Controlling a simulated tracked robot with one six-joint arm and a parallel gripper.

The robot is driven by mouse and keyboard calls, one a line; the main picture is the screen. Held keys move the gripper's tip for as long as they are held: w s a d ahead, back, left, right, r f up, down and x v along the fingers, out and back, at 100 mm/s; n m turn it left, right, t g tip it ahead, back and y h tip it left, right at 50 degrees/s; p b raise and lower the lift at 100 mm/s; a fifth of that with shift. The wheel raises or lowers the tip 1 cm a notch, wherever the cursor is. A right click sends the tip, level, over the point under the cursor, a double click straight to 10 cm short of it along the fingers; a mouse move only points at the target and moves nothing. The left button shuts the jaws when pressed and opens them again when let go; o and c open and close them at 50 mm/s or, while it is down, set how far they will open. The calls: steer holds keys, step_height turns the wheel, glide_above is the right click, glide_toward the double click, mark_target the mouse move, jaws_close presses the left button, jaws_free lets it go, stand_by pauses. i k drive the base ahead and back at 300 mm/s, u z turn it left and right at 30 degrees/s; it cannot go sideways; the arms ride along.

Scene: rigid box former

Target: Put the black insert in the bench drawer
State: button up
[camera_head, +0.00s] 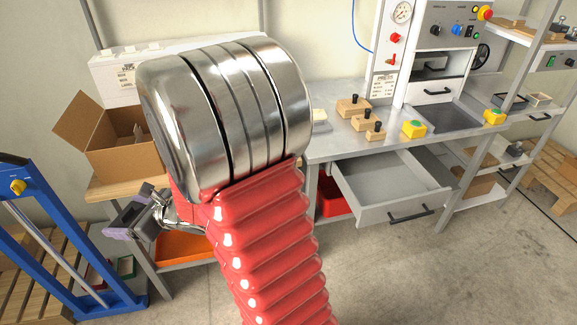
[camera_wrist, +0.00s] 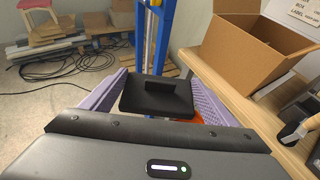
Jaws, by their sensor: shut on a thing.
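The black insert (camera_wrist: 158,103), a flat square plate with a raised block handle on top, sits between the two purple fingers of my gripper (camera_wrist: 157,88) in the wrist view. The fingers are shut on it from both sides. In the head view my gripper (camera_head: 128,220) is at the left, beside the wooden-topped table; the insert cannot be made out clearly there. The bench drawer (camera_head: 400,214) is pulled open below the grey bench, right of my arm, well away from my gripper. The part of its inside that shows looks empty.
My red and metal arm hides the middle of the head view. An open cardboard box (camera_head: 122,160) stands on the wooden table (camera_head: 97,190). A blue frame (camera_head: 60,235) is at the left. Wooden blocks (camera_head: 353,107) and a yellow button box (camera_head: 413,129) sit on the bench (camera_head: 340,147). Floor before the drawer is clear.

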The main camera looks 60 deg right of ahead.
mark_target(365, 171)
steer(key=k, duration=0.95)
steer(key=z, duration=1.4)
steer(key=i, duration=0.8)
steer(key=z, duration=0.1)
